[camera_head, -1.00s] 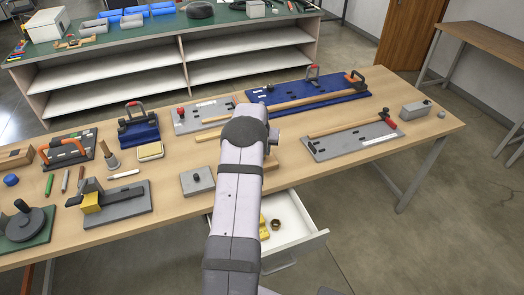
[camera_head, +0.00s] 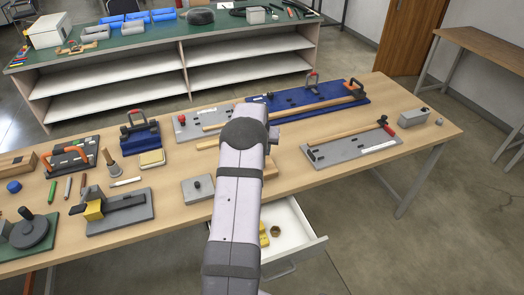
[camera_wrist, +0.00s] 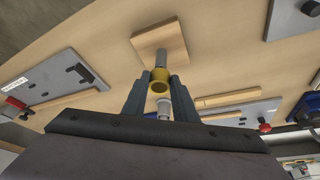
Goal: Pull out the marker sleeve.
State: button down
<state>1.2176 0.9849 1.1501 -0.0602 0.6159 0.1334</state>
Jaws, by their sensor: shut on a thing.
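In the wrist view a short yellow ring-shaped sleeve (camera_wrist: 159,80) sits between the fingertips of my gripper (camera_wrist: 160,85), which is shut on it. The sleeve's open end faces the camera. A grey pin (camera_wrist: 160,57) runs from the sleeve's far side towards a wooden block (camera_wrist: 172,41) on the table. A pale grey cylindrical piece (camera_wrist: 163,109) shows between the fingers on the near side; I cannot tell whether it joins the pin. In the head view my arm hides the gripper and sleeve; only an edge of the wooden block (camera_head: 270,169) shows.
A grey plate with a black knob (camera_head: 198,187) lies left of the arm. An open drawer (camera_head: 290,235) juts out below the table's front edge.

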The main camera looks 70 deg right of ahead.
jog(key=shift+r+p, duration=0.7)
jog(key=shift+r, duration=0.75)
